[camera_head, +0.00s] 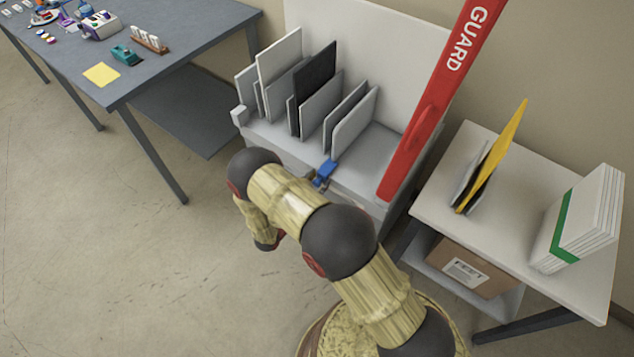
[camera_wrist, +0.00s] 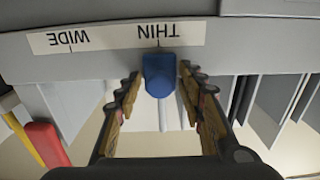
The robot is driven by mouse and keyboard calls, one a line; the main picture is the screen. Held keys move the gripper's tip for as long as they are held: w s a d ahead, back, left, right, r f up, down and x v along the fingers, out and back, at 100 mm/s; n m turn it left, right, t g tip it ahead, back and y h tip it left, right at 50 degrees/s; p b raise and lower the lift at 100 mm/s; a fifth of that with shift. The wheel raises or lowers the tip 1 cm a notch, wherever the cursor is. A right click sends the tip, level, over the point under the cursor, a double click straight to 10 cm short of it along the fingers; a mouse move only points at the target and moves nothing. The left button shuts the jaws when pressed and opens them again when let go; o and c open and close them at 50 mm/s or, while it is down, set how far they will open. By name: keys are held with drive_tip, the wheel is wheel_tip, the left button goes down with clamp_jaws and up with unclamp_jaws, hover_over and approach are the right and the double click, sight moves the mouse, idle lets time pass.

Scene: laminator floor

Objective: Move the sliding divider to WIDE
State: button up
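The divider's blue knob (camera_wrist: 159,72) sits at the THIN mark on the white label strip (camera_wrist: 110,37), which reads upside down in the wrist view; the WIDE mark is to its left. In the head view the blue knob (camera_head: 327,171) shows at the front edge of the grey laminator (camera_head: 270,145). My gripper (camera_wrist: 161,82) is open, with one finger on each side of the knob and a visible gap on both sides. In the head view my arm hides most of the gripper.
Several grey, white and black panels (camera_head: 315,75) stand upright in the laminator. A red GUARD bar (camera_head: 440,105) rises at its right. A side table (camera_head: 530,205) with folders stands at right, a grey workbench (camera_head: 150,60) at left. Open floor lies at left.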

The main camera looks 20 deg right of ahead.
drive_tip(key=shift+c, duration=1.2)
clamp_jaws()
drive_tip(key=s+d+p, duration=0.2)
drive_tip(key=s+d, duration=0.5)
drive_tip(key=s, duration=0.3)
drive_tip(key=shift+d, duration=0.15)
drive_tip(key=shift+s, duration=0.1)
drive_tip(key=shift+o, duration=1.7)
unclamp_jaws()
